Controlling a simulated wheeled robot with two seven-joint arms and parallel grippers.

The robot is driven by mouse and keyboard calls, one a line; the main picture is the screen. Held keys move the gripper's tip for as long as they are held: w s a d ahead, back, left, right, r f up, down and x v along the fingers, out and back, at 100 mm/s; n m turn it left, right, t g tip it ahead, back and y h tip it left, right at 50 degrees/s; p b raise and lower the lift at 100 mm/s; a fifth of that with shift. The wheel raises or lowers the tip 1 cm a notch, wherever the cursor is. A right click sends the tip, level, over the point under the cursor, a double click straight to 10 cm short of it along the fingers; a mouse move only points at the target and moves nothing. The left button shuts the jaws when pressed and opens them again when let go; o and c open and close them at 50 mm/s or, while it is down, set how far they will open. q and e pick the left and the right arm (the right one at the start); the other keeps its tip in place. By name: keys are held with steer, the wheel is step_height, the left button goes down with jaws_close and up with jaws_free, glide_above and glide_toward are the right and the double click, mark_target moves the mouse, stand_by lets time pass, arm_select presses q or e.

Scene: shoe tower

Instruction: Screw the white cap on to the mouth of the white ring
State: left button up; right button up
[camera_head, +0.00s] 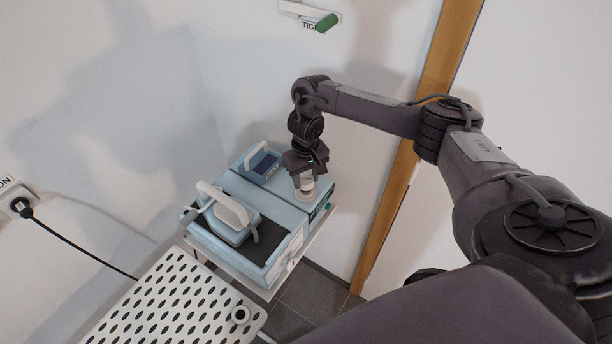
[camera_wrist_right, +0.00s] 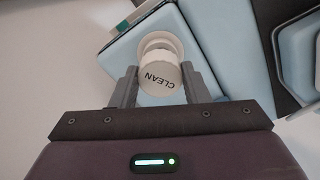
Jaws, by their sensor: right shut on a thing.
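My right gripper (camera_head: 306,177) points down over the right side of the light blue machine and is shut on the white cap (camera_head: 306,184). In the right wrist view the cap (camera_wrist_right: 160,80), lettered "CLEAN", sits between the two grey fingers of the gripper (camera_wrist_right: 158,74). The white ring (camera_head: 307,196) is on the machine's blue top, right below the cap. In the right wrist view the ring (camera_wrist_right: 158,39) shows partly behind the cap. I cannot tell whether the cap touches the ring's mouth. My left gripper is not in view.
The blue machine (camera_head: 335,200) has a white-handled part (camera_head: 228,206) and a smaller handle (camera_head: 256,155) left of the cap. A wall and wooden door frame (camera_head: 385,230) are close on the right.

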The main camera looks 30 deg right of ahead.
mark_target(306, 179)
steer(key=shift+p, duration=0.4)
steer(key=shift+f+b, duration=0.75)
steer(key=shift+f, duration=0.55)
steer(key=o, duration=1.2)
steer(key=shift+r, duration=0.1)
steer(key=shift+r, duration=0.1)
steer(key=shift+r, duration=0.35)
step_height(306, 179, up, 6)
steer(key=shift+w+f+p, duration=0.1)
steer(key=shift+p, duration=0.25)
steer(key=shift+r, duration=0.6)
